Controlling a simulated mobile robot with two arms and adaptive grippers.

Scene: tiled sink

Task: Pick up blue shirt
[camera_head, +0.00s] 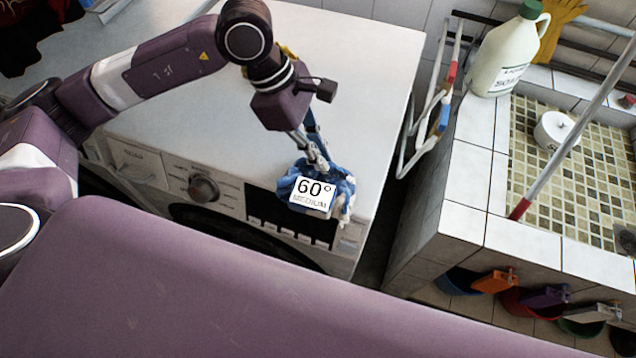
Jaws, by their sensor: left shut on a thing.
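The blue shirt (341,188) is a crumpled blue cloth bundle with a white label reading "60° MEDIUM". It is at the front right edge of the white washing machine (345,60), in front of part of the control panel. My left gripper (320,163) points down from above and is shut on the shirt. The fingertips are partly hidden in the cloth. I cannot tell whether the shirt touches the machine. My right gripper is not in view.
A tiled sink (470,190) stands to the right, past a narrow gap with a white rack (420,135). A jug with a green cap (508,50) stands on its rim. A red-tipped pole (575,130) leans across the basin. Coloured brushes (495,281) hang on the sink's front.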

